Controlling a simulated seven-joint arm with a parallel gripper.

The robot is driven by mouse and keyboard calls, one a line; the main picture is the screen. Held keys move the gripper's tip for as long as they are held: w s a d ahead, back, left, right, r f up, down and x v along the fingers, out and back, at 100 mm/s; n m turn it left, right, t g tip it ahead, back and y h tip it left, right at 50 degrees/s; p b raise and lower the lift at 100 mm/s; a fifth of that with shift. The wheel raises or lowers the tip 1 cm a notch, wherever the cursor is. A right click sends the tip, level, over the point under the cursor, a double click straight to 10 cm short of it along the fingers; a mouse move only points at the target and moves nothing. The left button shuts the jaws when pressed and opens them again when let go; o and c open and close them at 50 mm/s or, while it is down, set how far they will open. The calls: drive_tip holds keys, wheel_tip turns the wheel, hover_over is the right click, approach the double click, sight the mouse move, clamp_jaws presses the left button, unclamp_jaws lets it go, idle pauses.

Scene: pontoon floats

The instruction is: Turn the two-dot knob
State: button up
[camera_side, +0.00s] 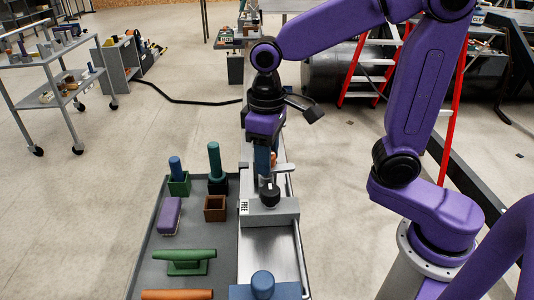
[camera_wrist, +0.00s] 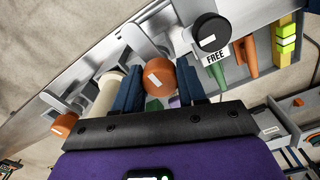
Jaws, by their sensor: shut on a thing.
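An orange round knob (camera_wrist: 161,77) with a white bar mark sits between the two blue fingers of my gripper (camera_wrist: 157,88) in the wrist view. The fingers are shut on it, one at each side. In the side view my gripper (camera_side: 264,165) points down over the grey rail, and only a sliver of orange (camera_side: 274,158) shows behind it. A black knob (camera_side: 270,194) stands on a grey block in front of the gripper, beside a FREE label; it also shows in the wrist view (camera_wrist: 211,33). I cannot make out any dots on the knobs.
A second orange knob (camera_wrist: 64,124) and a cream cylinder (camera_wrist: 108,94) lie left of the fingers. A grey tray (camera_side: 222,258) holds a purple block (camera_side: 170,215), a green cleat (camera_side: 185,262) and several pegs and sockets. A blue knob (camera_side: 262,284) stands near the front.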

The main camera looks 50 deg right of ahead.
drive_tip(key=shift+r+m, duration=0.1)
drive_tip(key=shift+m, duration=0.5)
drive_tip(key=o, duration=1.1)
drive_tip(key=shift+c, duration=0.2)
wheel_tip(320, 180, up, 17)
drive_tip(key=shift+r, duration=0.2)
drive_tip(key=shift+f, duration=0.1)
